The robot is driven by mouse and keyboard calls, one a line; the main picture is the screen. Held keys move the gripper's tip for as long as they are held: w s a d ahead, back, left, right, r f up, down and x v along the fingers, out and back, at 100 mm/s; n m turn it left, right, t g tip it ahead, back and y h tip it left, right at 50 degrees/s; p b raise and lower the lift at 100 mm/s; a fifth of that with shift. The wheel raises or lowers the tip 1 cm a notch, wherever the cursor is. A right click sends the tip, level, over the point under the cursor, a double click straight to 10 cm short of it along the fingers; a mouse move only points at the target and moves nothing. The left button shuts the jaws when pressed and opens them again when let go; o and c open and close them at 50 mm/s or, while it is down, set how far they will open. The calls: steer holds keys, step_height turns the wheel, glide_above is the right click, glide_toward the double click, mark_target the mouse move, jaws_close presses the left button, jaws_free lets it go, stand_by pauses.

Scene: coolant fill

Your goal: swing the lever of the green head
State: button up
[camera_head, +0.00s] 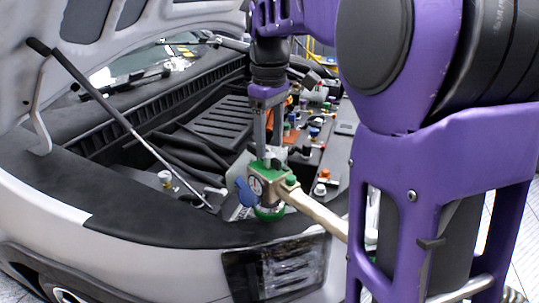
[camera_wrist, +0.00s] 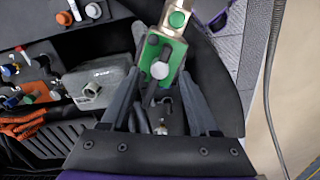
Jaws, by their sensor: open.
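The green head (camera_head: 268,168) stands at the front edge of the engine bay, with a round gauge on its front and a blue part (camera_head: 246,192) at its left. In the wrist view the green head (camera_wrist: 174,55) lies ahead of my fingers, with a pale round knob (camera_wrist: 159,70) and a dark bar on top that may be the lever. My gripper (camera_head: 268,151) points down just above the head. In the wrist view my gripper (camera_wrist: 159,84) is open, its fingers on either side of the knob end. I cannot tell whether they touch it.
A beige hose (camera_head: 315,213) runs from the head to the right. The raised hood (camera_head: 25,85) and its prop rod (camera_head: 125,122) stand at left. A grey box (camera_wrist: 98,82) and several coloured caps lie close beside my gripper. The headlight (camera_head: 275,268) is below.

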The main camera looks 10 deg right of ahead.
steer(key=shift+f, duration=1.25)
jaws_close()
stand_by(0.5)
